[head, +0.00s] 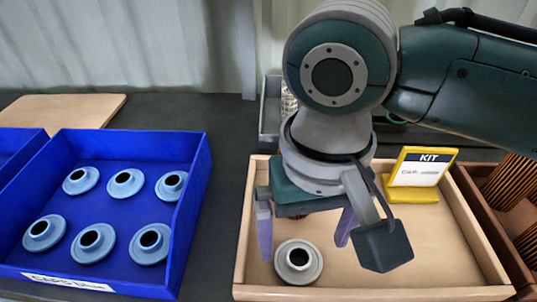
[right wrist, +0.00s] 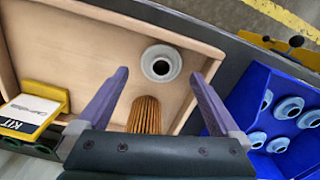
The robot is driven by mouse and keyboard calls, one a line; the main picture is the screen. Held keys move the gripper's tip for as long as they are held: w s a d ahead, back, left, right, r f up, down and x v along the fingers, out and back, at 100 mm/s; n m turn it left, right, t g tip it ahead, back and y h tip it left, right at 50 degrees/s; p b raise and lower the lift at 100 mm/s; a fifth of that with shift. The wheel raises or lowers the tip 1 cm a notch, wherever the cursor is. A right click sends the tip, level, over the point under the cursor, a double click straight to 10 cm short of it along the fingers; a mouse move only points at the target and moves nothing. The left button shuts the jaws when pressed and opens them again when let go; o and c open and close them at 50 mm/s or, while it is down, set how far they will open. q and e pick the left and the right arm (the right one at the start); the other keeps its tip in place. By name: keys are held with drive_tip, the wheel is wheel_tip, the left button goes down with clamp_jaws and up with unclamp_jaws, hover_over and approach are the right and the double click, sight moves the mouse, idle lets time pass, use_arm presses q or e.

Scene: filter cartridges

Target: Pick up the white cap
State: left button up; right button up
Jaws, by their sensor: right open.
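A pale grey-white cap (head: 299,262) with a round flange and dark centre hole lies in the wooden kit tray (head: 370,294), near its front left corner. It also shows in the right wrist view (right wrist: 161,63), beyond and between the fingertips. My right gripper (head: 305,238) is open, with its purple fingers spread above the tray just behind the cap. The gripper also shows in the right wrist view (right wrist: 160,76). My left gripper is not in view.
A blue bin (head: 195,215) of several blue-grey caps stands left of the tray. A yellow KIT sign (head: 412,196) stands in the tray. A pleated orange filter (right wrist: 144,114) shows below the cap in the wrist view. A brown box of filters (head: 475,203) is at right.

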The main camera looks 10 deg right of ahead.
sight(299, 256)
drive_tip(key=f, duration=0.1)
drive_tip(key=f+b, duration=0.1)
drive_tip(key=f, duration=0.2)
drive_tip(key=shift+w+a+f, duration=0.1)
drive_tip(key=shift+w+f, duration=0.15)
drive_tip(key=shift+f, duration=0.05)
drive_tip(key=shift+c, duration=0.2)
drive_tip(key=c, duration=1.1)
drive_tip(key=shift+r, duration=0.1)
